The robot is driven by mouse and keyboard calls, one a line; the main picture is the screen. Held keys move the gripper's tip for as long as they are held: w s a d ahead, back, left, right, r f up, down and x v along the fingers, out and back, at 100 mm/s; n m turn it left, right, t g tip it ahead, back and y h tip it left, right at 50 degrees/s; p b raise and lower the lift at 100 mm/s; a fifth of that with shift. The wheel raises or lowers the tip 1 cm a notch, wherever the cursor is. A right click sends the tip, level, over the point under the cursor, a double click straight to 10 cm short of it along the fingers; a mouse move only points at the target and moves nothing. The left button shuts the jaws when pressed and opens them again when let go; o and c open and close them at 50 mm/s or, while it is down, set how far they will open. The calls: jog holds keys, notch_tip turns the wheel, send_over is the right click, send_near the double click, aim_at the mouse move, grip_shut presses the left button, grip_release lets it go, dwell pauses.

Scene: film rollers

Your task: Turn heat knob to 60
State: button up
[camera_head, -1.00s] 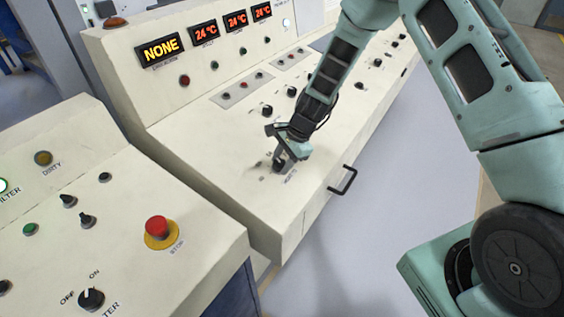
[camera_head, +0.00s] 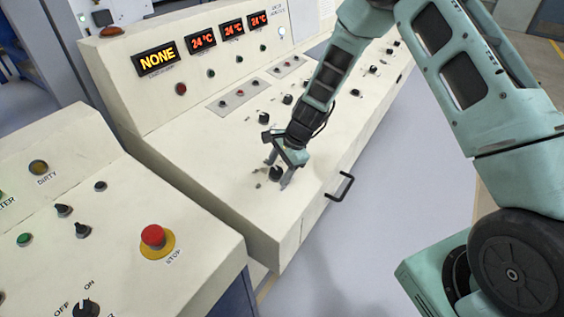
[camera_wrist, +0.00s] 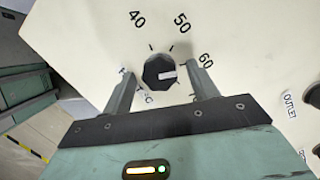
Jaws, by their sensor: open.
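The heat knob (camera_wrist: 160,72) is black with a white pointer mark, set in the cream panel among the printed numbers 40, 50 and 60. The white mark points right, roughly toward the side of the 60 (camera_wrist: 205,60); the exact tick is hard to tell. My gripper (camera_wrist: 160,69) is open, with one finger on each side of the knob and a visible gap on both sides. In the head view, my gripper (camera_head: 278,174) reaches down over the left part of the middle console, with the knob (camera_head: 275,173) between its fingers.
The middle console (camera_head: 230,200) carries several other knobs and buttons, and a black handle (camera_head: 340,186) on its front edge. Displays above read NONE and 24 °C. A red stop button (camera_head: 153,236) sits on the left console. At the wrist view's right is a dark knob (camera_wrist: 314,96) by OUTLET.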

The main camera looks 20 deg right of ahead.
jog(key=b+v, duration=0.1)
jog(key=v, duration=1.6)
jog(key=shift+r+b, duration=0.2)
jog(key=shift+b, duration=0.2)
